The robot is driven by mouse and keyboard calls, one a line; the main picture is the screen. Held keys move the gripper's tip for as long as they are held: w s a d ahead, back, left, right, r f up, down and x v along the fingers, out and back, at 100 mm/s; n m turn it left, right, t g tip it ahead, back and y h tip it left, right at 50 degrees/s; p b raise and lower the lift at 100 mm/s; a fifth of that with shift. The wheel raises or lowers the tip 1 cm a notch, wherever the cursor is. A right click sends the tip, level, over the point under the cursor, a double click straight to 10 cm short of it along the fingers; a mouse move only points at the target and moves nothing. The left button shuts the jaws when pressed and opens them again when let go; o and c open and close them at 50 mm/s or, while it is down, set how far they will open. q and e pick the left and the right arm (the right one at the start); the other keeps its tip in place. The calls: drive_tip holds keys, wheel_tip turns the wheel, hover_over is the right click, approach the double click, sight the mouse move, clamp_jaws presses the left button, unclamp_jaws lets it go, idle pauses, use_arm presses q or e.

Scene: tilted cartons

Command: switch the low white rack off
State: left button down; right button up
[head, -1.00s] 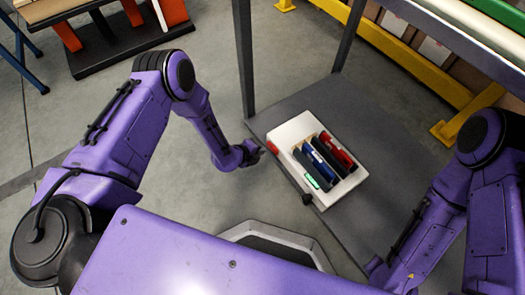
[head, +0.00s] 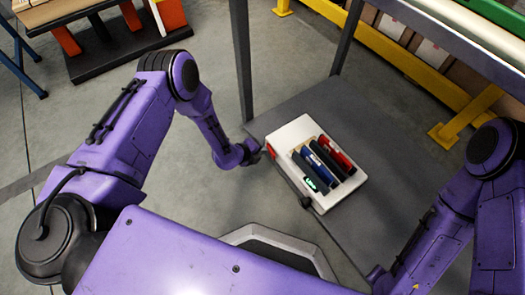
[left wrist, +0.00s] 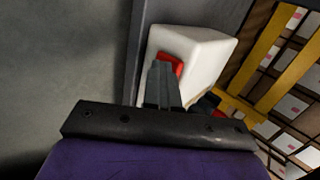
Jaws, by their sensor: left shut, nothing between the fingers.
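The low white rack (head: 292,134) lies on the grey table, holding several dark, blue and red upright items. A red switch part (head: 271,151) is on its left end, and it also shows in the left wrist view (left wrist: 177,66). A small dark panel with pale green marks (head: 311,184) is on the front. My left gripper (head: 259,149) is at the rack's left end, close to the red part. In the left wrist view its shut fingers (left wrist: 160,82) overlap the red part; I cannot tell whether they touch it.
The grey table (head: 375,180) has free room to the right of the rack. A dark table post (head: 242,60) rises behind my left gripper. A black knob (head: 305,202) juts from the rack's front. Yellow rails (head: 400,55) stand behind.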

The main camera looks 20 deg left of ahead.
use_arm(q)
drive_tip(key=shift+s+d+p, duration=0.3)
drive_tip(key=shift+s+d, duration=0.25)
drive_tip(key=shift+d, duration=0.35)
use_arm(e)
drive_tip(key=shift+r, duration=0.35)
use_arm(q)
drive_tip(key=shift+a, duration=0.15)
drive_tip(key=s+f+p+v, duration=0.2)
drive_tip(key=p+v, duration=0.4)
drive_tip(key=v, duration=0.7)
drive_tip(key=shift+a, duration=0.3)
use_arm(e)
wheel_tip(320, 180, up, 6)
drive_tip(key=shift+w+d+f, duration=0.1)
drive_tip(key=shift+w+f, duration=0.05)
drive_tip(key=shift+f, duration=0.05)
